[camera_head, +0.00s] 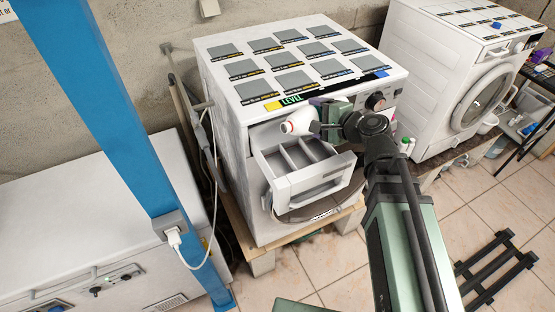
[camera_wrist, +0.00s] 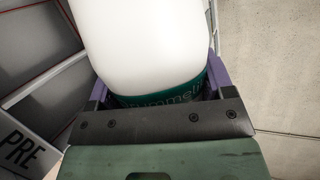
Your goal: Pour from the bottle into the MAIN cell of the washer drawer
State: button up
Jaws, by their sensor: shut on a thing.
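In the wrist view the bottle (camera_wrist: 150,40) fills the space between the jaws (camera_wrist: 157,92), and a green label band shows. The drawer has cells split by upright dividers. A PRE label (camera_wrist: 20,148) shows at lower left in the wrist view. I cannot tell which cell is the MAIN one, and no stream of liquid is visible.
The drawer belongs to a white washer (camera_head: 235,140) with grey panels on top and a green LEVEL label. A blue post (camera_head: 110,110) and a white chest (camera_head: 70,215) stand left. A second washer (camera_head: 430,80) stands right. A dark rack (camera_head: 490,270) lies on the tiles.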

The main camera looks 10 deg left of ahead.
jog(key=shift+s+a, duration=0.1)
dwell(0.7)
jog(key=shift+r+n+t+h, duration=0.2)
jog(key=shift+n+t+h, duration=0.15)
jog(key=shift+n, duration=0.45)
dwell(2.6)
